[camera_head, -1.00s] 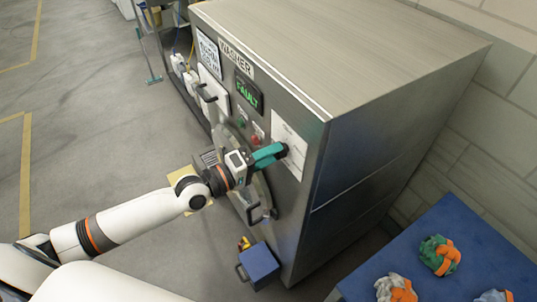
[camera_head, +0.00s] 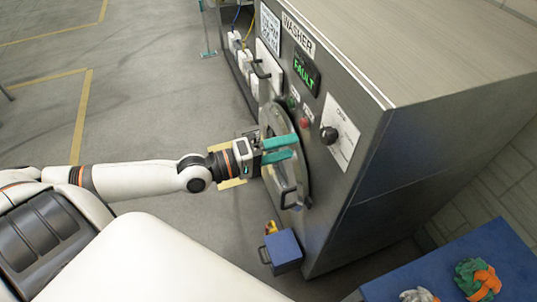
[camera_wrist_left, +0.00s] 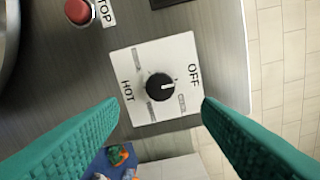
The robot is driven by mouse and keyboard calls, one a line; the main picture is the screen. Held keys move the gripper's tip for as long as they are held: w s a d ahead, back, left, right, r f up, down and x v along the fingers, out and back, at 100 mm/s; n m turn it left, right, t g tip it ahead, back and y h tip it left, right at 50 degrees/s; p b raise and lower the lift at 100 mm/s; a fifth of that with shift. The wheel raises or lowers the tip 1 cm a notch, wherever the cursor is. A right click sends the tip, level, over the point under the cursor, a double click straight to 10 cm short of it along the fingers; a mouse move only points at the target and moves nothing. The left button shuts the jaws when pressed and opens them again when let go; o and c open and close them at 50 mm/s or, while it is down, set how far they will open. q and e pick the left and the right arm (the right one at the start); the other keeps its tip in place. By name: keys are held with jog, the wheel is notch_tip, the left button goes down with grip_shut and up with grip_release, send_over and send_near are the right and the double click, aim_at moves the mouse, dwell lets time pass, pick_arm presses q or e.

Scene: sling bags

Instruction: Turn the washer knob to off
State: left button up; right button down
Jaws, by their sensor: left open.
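The black washer knob (camera_head: 329,135) sits on a white dial plate (camera_head: 345,140) on the washer's front. In the left wrist view, the knob (camera_wrist_left: 160,87) carries a white mark pointing right, roughly toward the OFF label (camera_wrist_left: 194,75). The HOT label (camera_wrist_left: 127,92) is on the opposite side. My left gripper (camera_head: 295,147) has two teal fingers spread apart and empty, in front of the panel and left of the knob, not touching it. In the wrist view the knob shows between and beyond the fingertips (camera_wrist_left: 160,104). My right gripper is not seen.
The steel washer (camera_head: 400,140) has a green FAULT display (camera_head: 306,73), a red stop button (camera_head: 304,122) and a round door (camera_head: 298,180) below. A blue box (camera_head: 283,248) stands on the floor. A blue table (camera_head: 440,270) with gloves is at lower right.

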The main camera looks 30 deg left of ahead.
pick_arm(q)
jog(key=shift+v, duration=1.7)
jog(key=shift+r, duration=0.1)
jog(key=a+f+m+g+y+b, duration=0.1)
jog(key=a+f+y+b, duration=0.3)
jog(key=f, duration=0.8)
jog(key=s+a+f+m+g+y+p, duration=0.15)
jog(key=a+f, duration=0.45)
jog(key=f, duration=0.7)
jog(key=a+f+m+y+b, duration=0.1)
jog(key=a+f+y+b, duration=0.3)
jog(key=f, duration=0.8)
jog(key=s+d+f+m+g+y+b, duration=0.1)
jog(key=s+f+g, duration=0.2)
jog(key=s+f, duration=0.6)
jog(key=s+d+f+m+g+y, duration=0.1)
jog(key=s+d+f+m+g, duration=0.15)
jog(key=s+f, duration=0.65)
jog(key=s+d+f+m+g+b, duration=0.1)
jog(key=s+d+f+m+g, duration=0.2)
jog(key=s+d+f, duration=0.7)
jog(key=s+f+g, duration=0.2)
jog(key=s, duration=0.1)
jog(key=shift+f+b, duration=0.35)
jog(key=shift+b, duration=0.05)
